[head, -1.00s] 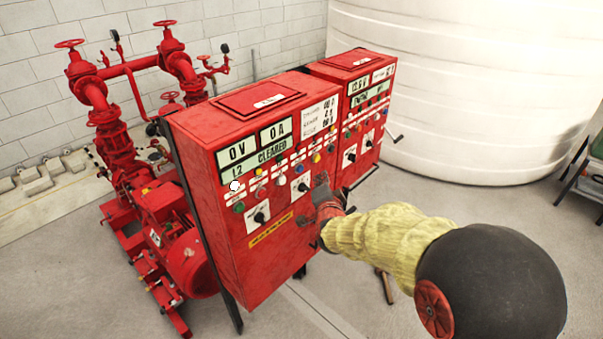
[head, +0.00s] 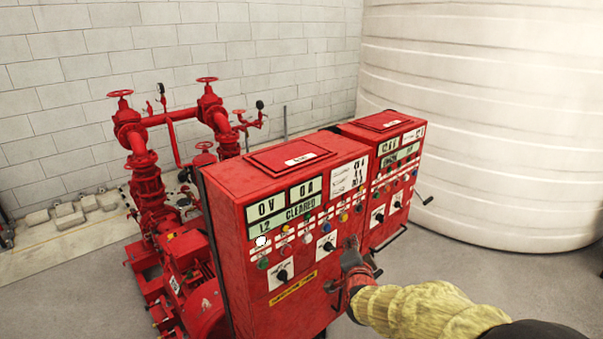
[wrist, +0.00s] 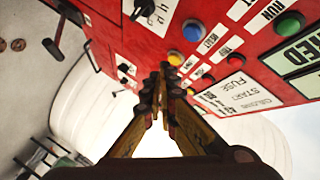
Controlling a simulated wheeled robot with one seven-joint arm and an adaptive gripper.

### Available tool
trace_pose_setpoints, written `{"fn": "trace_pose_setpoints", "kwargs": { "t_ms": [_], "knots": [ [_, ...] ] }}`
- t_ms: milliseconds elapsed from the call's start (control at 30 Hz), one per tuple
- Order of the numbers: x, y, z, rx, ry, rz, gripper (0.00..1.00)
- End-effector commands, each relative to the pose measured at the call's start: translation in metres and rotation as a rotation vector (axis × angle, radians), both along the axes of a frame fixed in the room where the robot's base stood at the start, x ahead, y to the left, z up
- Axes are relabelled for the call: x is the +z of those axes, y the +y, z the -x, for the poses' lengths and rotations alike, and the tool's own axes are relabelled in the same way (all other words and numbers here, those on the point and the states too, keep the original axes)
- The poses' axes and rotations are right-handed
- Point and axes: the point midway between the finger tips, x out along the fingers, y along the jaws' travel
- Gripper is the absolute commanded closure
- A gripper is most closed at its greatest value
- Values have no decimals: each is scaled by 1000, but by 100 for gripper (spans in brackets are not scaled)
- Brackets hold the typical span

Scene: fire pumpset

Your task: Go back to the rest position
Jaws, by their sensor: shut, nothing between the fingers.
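My gripper (head: 350,257) is in front of the near red control panel (head: 222,205), at the right side of its face in the head view. In the wrist view my gripper (wrist: 163,72) has its fingers together, with nothing between them. The panel face (wrist: 120,35) fills the top of that view, with a yellow button (wrist: 175,58) close to the fingertips. I cannot tell whether the fingers touch the panel. The near panel's displays read 0 V, 0 A and L2 CLEARED.
A second red panel (head: 392,226) stands behind to the right, with a handle (head: 424,200) sticking out. Red pumps and pipes (head: 148,190) are at the left. A large white tank (head: 480,120) stands at the back right. Grey floor (head: 470,270) is clear at the right.

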Motion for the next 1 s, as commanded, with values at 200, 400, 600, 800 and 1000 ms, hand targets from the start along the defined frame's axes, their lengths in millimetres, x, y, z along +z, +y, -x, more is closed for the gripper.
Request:
{"fn": "trace_pose_setpoints", "kwargs": {
  "t_ms": [200, 400, 600, 800, 1000],
  "knots": [
    [-83, 25, 43, 171, 337, 155, 100],
    [-98, 47, 135, 447, 660, 340, 100],
    [-62, 45, 251, 708, 883, 518, 100],
    [-10, 24, 364, 844, 984, 666, 100],
    [38, 14, 390, 773, 871, 734, 100]
  ]
}}
